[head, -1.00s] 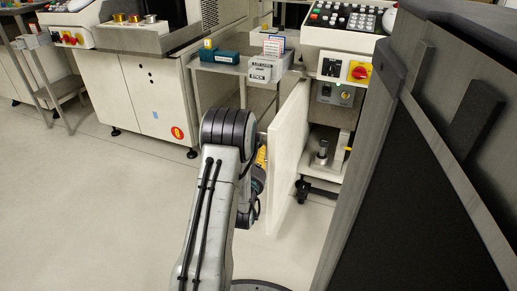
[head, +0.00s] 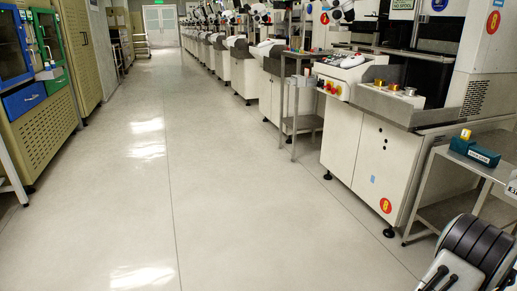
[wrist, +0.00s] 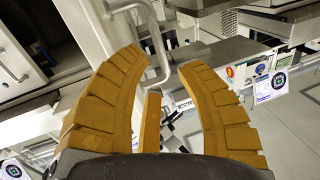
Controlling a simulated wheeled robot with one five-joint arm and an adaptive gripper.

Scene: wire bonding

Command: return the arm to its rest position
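My gripper (wrist: 162,85) shows in the wrist view with its ribbed yellow-brown fingers spread apart. No object is held between the fingers. Behind them are a pale metal tube handle and parts of machines. In the head view only a dark, ribbed joint of my arm (head: 478,245) shows at the lower right corner. The gripper itself is outside the head view.
A long row of machines lines the right side, the nearest a white cabinet (head: 368,160). A side table (head: 440,215) carries a teal box (head: 474,151). Beige cabinets (head: 45,125) stand at left. The aisle floor (head: 170,190) between is clear.

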